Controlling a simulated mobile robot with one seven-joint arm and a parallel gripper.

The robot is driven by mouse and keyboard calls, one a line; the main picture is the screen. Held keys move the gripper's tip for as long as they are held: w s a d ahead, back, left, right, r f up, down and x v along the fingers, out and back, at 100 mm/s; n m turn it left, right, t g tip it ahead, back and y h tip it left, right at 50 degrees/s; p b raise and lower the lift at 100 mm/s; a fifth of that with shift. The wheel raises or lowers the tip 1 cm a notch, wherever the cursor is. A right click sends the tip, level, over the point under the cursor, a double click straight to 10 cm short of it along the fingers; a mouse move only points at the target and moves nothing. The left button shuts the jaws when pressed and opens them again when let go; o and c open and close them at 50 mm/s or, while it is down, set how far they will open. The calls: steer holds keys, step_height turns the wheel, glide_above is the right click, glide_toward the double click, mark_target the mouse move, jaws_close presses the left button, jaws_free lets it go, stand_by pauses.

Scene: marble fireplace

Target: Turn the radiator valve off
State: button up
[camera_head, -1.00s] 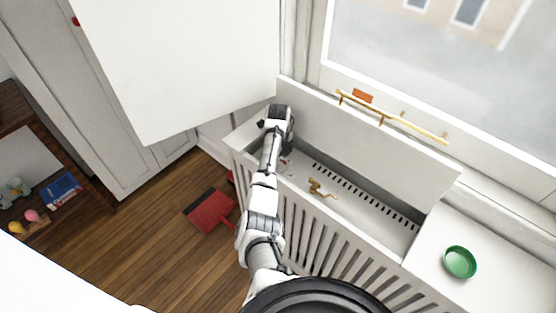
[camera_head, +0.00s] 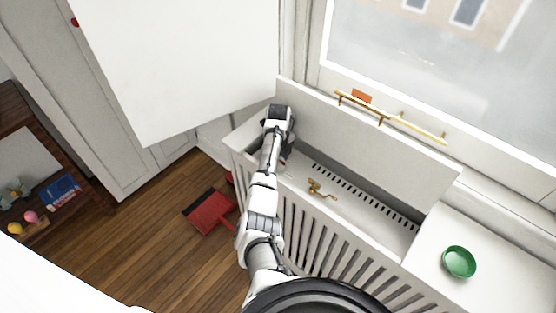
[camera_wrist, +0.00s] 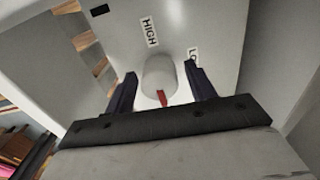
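The radiator valve is a pale round knob (camera_wrist: 160,76) with a red pointer (camera_wrist: 162,97), in the middle of the wrist view. The pointer faces the near side, toward my gripper's base. A "HIGH" label (camera_wrist: 149,32) and a partly hidden label starting "LO" (camera_wrist: 193,56) are on the panel behind it. My gripper (camera_wrist: 161,73) is open, with one dark finger on each side of the knob. I cannot tell whether the fingers touch it. In the head view my arm reaches into the left end of the open radiator box, and it hides the knob.
The radiator cover (camera_head: 370,134) has its lid raised against the window side. A brass fitting (camera_head: 318,188) lies inside the box. A green dish (camera_head: 459,262) sits on the right ledge. A red dustpan (camera_head: 208,212) lies on the floor. A white door panel (camera_head: 180,70) hangs at upper left.

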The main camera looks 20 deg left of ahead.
steer(key=shift+a, duration=0.1)
step_height(320, 180, up, 14)
steer(key=shift+f+b, duration=0.1)
steer(key=shift+b, duration=0.25)
stand_by(0.7)
